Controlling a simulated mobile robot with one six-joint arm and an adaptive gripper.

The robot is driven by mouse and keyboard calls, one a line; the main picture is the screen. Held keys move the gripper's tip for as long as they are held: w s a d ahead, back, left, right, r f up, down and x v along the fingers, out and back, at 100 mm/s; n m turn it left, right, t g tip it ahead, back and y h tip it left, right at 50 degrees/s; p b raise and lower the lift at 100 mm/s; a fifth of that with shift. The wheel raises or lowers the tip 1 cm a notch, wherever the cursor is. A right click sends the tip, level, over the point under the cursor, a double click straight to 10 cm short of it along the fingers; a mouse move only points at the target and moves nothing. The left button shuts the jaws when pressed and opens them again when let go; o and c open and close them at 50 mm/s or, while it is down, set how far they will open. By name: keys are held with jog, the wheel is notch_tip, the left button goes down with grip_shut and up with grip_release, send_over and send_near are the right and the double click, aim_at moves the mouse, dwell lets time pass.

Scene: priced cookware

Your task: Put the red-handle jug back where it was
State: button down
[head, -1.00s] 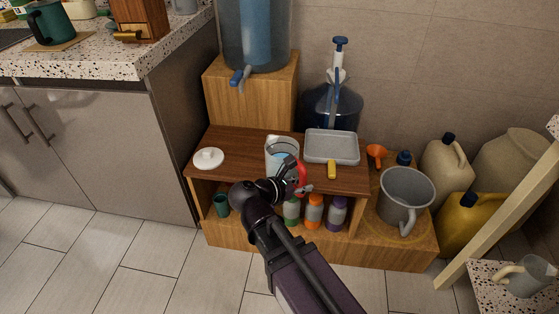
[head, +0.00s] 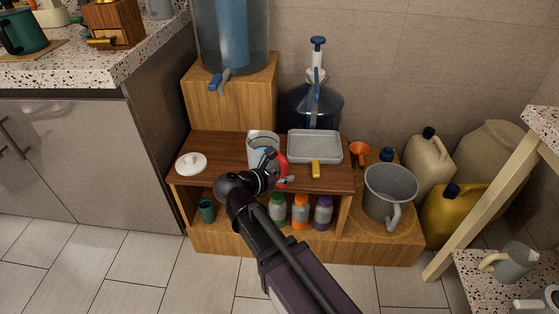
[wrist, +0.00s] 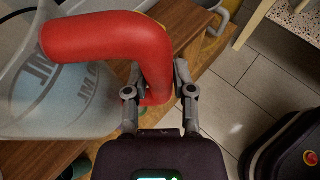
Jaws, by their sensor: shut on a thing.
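The red-handle jug (head: 261,146) is a clear, whitish jug with a red handle (wrist: 115,38). In the head view it is at the middle of the brown wooden shelf top (head: 226,148), and I cannot tell whether its base touches the wood. My gripper (wrist: 157,100) is shut on the red handle, from the front right side of the jug. In the wrist view the jug's clear wall (wrist: 60,85) with grey lettering fills the left. My gripper and arm hide the jug's lower part in the head view.
A white lid (head: 191,163) lies left on the shelf top, and a grey tray (head: 315,146) sits right of the jug. A yellow-handled item (head: 316,170) is at the tray's front. An orange funnel (head: 360,151) and grey pitcher (head: 389,192) stand further right. Several bottles (head: 300,211) stand below.

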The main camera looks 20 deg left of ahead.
aim_at(251, 165)
jog(key=w+a+f+b, duration=0.1)
jog(key=w+a, duration=0.3)
jog(key=w, duration=0.6)
jog(key=shift+w+a, duration=0.25)
jog(key=shift+w, duration=0.15)
jog(key=shift+f, duration=0.15)
jog(key=shift+f+b, duration=1.65)
jog(key=shift+b, duration=0.15)
jog(key=shift+c, duration=2.3)
grip_release()
jog(key=shift+s+a+r+p, duration=0.2)
jog(key=shift+s+r+p, duration=0.1)
jog(key=shift+s, duration=0.15)
jog(key=p+v, duration=0.4)
jog(key=v, duration=0.7)
jog(key=shift+f, duration=0.1)
